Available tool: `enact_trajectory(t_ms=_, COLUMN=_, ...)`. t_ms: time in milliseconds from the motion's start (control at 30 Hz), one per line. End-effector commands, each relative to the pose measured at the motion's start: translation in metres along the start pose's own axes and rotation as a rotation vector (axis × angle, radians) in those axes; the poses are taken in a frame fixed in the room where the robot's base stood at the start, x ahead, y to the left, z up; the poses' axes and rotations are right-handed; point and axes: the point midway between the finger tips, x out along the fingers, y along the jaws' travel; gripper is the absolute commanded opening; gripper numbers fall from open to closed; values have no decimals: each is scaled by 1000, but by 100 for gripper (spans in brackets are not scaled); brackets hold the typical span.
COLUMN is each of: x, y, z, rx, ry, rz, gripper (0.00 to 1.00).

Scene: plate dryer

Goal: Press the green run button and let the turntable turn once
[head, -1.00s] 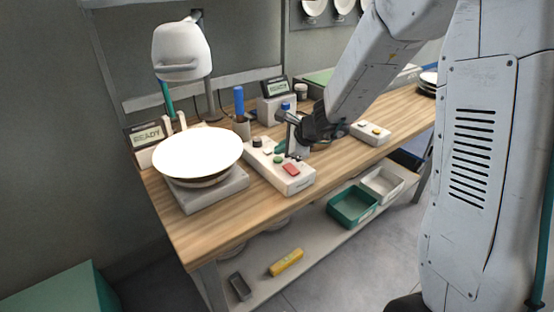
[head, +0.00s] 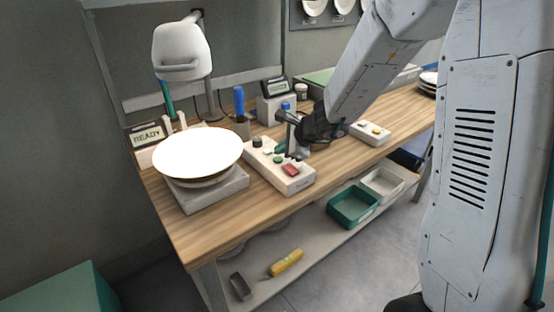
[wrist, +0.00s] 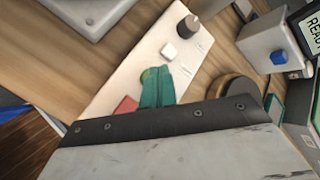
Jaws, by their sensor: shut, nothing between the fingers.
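The control box (head: 295,181) is a long white panel on the wooden table, with a dark knob, a white button, a green button (head: 278,159) and a red button (head: 291,169). My gripper (head: 279,147), with green fingertips, is shut and empty over the box, just behind the green button. In the wrist view the fingertips (wrist: 157,88) overlap the green button (wrist: 148,75), mostly hiding it; I cannot tell whether they touch it. The turntable (head: 215,193) is a grey base at left bearing a white plate (head: 198,153). A display (head: 147,136) behind it reads READY.
A white dryer head (head: 182,50) hangs above the plate. A cup with a blue-handled tool (head: 239,100) and a second display box (head: 274,104) stand behind the control box. Another small button box (head: 370,133) is to the right. Bins (head: 353,206) sit on the lower shelf.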

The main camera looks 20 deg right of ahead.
Motion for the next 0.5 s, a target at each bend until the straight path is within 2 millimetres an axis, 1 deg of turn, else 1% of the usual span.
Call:
enact_trajectory(t_ms=300, x=6, y=4, z=-4, rx=0, ry=0, rz=1, gripper=0)
enact_trajectory(t_ms=500, x=6, y=4, z=-4, rx=0, ry=0, rz=0, gripper=0)
